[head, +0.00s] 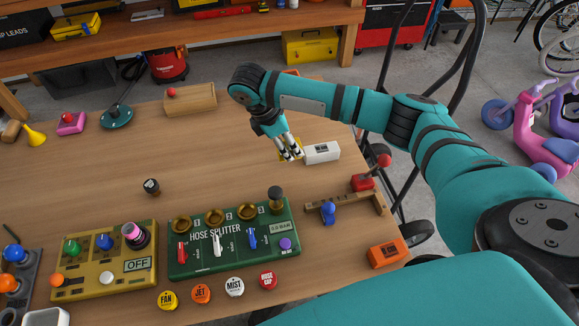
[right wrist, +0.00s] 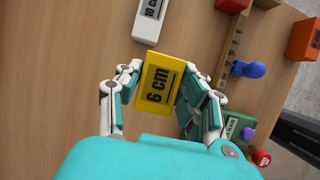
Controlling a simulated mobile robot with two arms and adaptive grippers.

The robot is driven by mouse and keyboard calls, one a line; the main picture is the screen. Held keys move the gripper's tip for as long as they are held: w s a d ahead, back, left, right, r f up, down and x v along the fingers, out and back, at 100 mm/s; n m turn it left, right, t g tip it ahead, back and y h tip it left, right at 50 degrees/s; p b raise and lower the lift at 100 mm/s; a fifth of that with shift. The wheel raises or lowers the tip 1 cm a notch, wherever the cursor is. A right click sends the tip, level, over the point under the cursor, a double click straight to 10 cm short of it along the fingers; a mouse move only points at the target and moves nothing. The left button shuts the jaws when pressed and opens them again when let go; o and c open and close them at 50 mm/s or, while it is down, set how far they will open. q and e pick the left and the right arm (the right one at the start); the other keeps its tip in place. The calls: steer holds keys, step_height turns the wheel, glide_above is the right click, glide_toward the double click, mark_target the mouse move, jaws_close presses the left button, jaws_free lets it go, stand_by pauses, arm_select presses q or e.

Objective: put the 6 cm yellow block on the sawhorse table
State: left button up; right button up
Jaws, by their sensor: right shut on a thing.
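The yellow block (right wrist: 158,84), marked "6 cm", sits between the fingers of my right gripper (right wrist: 160,100) in the right wrist view. In the head view my right gripper (head: 290,154) points down over the far right part of the wooden table (head: 215,140). It is shut on the yellow block (head: 283,155), which is mostly hidden behind the fingers there. I cannot tell whether the block touches the tabletop. My left gripper is not in view.
A white block (head: 322,153), marked "10 cm" in the right wrist view, lies close to the right gripper. An orange block (head: 388,254) lies near the right edge. The green hose splitter panel (head: 235,260) stands in front. The table's middle is mostly clear.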

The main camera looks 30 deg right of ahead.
step_height(320, 180, down, 8)
steer(key=shift+r, duration=0.25)
steer(key=shift+f, duration=0.1)
steer(key=o, duration=1.1)
steer(key=shift+v, duration=6.15)
